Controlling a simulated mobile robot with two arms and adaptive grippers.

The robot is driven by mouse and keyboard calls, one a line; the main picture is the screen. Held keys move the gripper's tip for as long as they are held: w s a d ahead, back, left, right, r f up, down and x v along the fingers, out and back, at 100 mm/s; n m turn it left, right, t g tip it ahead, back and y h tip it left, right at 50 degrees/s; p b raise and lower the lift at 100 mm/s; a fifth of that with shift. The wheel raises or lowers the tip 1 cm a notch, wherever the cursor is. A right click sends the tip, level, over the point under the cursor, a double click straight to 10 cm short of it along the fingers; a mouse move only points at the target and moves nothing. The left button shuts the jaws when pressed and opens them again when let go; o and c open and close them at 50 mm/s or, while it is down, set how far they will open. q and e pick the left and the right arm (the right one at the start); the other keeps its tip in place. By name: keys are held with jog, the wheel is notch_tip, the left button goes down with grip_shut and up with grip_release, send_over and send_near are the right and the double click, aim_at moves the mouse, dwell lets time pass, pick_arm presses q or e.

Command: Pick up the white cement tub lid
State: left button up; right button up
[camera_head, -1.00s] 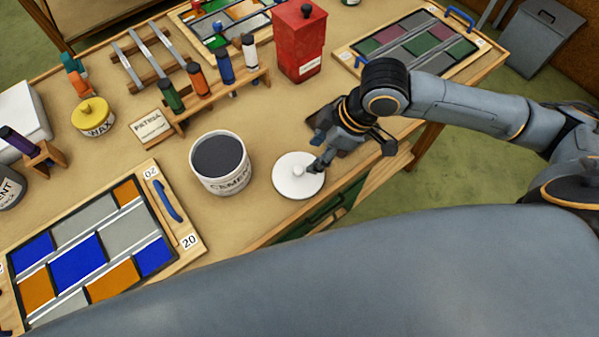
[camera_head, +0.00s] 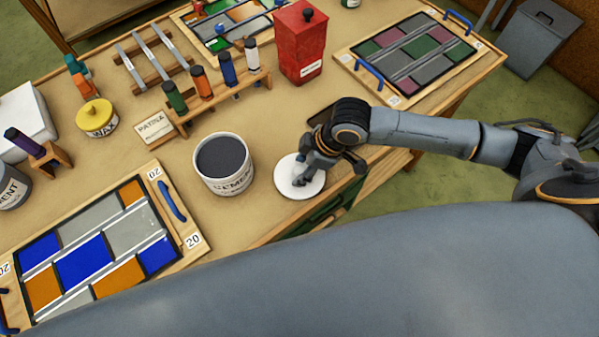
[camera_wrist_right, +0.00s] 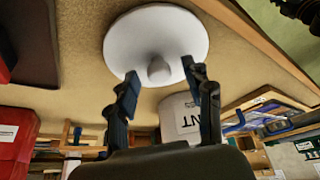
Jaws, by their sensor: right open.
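The white cement tub lid (camera_head: 290,186) lies flat on the bench near its front edge, just right of the open cement tub (camera_head: 222,164). It is a round disc with a knob in the middle. In the right wrist view the lid (camera_wrist_right: 155,35) shows its knob (camera_wrist_right: 159,70) between the two fingers. My right gripper (camera_wrist_right: 160,82) is open, one finger on each side of the knob, with a gap visible on both sides. In the head view my right gripper (camera_head: 302,178) is over the lid and hides part of it. My left gripper is not in view.
A red box (camera_head: 301,45) stands behind my right arm. A rack of coloured tubes (camera_head: 225,95) is behind the tub. A leaded panel (camera_head: 100,245) lies at front left, another (camera_head: 415,55) at back right. The wax tub (camera_head: 97,117) stands at left.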

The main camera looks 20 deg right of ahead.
grip_shut()
